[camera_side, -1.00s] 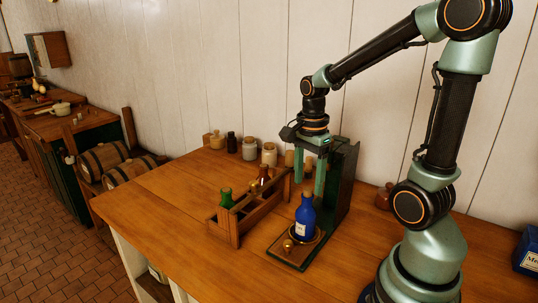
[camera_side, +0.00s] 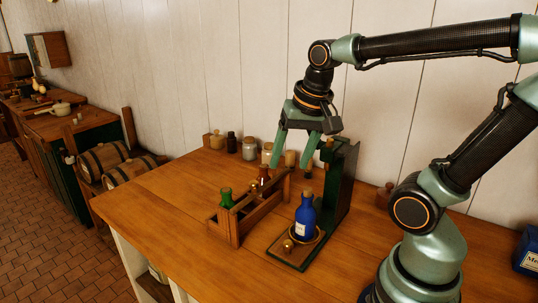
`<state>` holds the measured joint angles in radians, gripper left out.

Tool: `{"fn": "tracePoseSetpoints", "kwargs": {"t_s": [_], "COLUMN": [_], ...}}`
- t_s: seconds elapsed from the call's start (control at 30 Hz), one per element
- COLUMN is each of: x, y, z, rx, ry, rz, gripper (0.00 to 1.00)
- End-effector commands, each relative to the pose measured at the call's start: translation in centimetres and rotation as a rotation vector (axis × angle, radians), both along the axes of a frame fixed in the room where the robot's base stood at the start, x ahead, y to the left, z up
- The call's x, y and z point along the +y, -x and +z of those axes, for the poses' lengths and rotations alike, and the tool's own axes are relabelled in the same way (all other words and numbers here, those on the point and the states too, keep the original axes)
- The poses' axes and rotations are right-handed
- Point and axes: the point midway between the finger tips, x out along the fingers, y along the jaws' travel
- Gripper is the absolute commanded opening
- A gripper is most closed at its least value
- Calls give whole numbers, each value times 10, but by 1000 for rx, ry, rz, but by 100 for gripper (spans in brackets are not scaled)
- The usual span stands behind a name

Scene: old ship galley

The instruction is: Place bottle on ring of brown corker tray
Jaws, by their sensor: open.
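A blue bottle (camera_side: 305,217) with a cork and a pale label stands upright on the ring (camera_side: 318,236) of the brown corker tray (camera_side: 286,255). The tray lies at the foot of a dark green corker stand (camera_side: 345,185). My gripper (camera_side: 291,168) is open and empty, above and behind the bottle, apart from it. Its two fingers point down, the left one over the back of the wooden bottle crate and the right one near the stand.
The wooden crate (camera_side: 235,228) left of the tray holds a green bottle (camera_side: 226,197) and a reddish-brown bottle (camera_side: 264,175). Several jars (camera_side: 249,148) line the wall. A blue box (camera_side: 527,252) sits at the right edge. The table's left part is clear.

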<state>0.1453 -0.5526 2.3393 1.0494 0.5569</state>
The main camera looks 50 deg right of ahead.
Motion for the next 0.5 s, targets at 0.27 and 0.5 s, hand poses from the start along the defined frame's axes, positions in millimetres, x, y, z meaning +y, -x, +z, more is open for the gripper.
{"fn": "tracePoseSetpoints", "kwargs": {"t_s": [0.27, 0.5], "x": [38, 43], "y": [2, 2], "z": [0, -1], "rx": [-146, -168], "ry": [193, 233], "rz": [570, 664], "gripper": [68, 68]}}
